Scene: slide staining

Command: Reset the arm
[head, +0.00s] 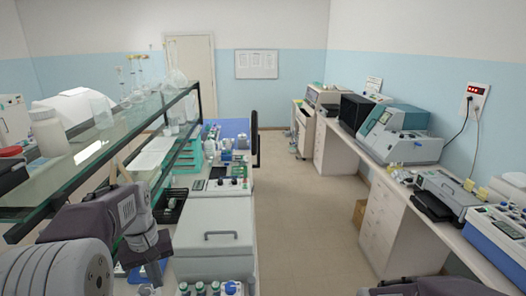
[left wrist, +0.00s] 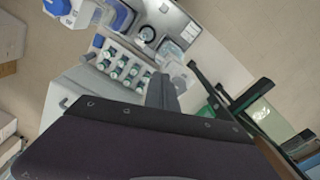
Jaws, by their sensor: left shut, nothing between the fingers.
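My left arm comes in from the left in the head view, folded beside the glass shelf. My left gripper (head: 148,264) points down at the near end of the bench. It also shows in the left wrist view (left wrist: 162,90), shut with nothing in its fingers. Some bottles (head: 213,288) also show at the bottom of the head view. A grey part of my right arm shows at the lower right edge, but its gripper is out of frame.
The glass shelf (head: 90,160) with bottles and glassware runs close along my left arm. A grey lidded box (head: 212,240) stands on the bench to the gripper's right. The floor aisle (head: 300,220) is clear. Lab machines line the right counter.

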